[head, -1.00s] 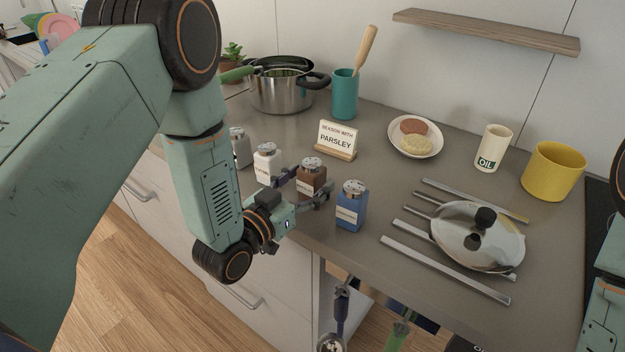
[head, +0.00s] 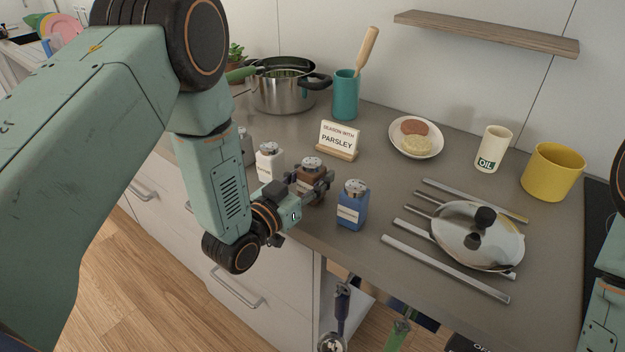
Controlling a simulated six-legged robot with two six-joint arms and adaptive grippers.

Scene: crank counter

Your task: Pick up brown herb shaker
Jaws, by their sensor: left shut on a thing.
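The brown herb shaker (head: 311,176) has a silver top and a pale label, and stands upright near the counter's front edge. My left gripper (head: 308,187) is shut on it, with a finger on each side. The fingers and wrist hide part of its lower body. A blue shaker (head: 352,206) stands close on the right, apart from the gripper. A white shaker (head: 269,163) stands on the left, and a grey one (head: 246,147) behind my arm is mostly hidden. Of my right arm only a part shows at the right edge; its gripper is out of view.
A sign reading "Season with parsley" (head: 339,140) stands behind the shakers. A steel pot (head: 283,94), a teal utensil holder (head: 346,97) and a plate (head: 417,152) are further back. A wooden shelf (head: 487,33) hangs above.

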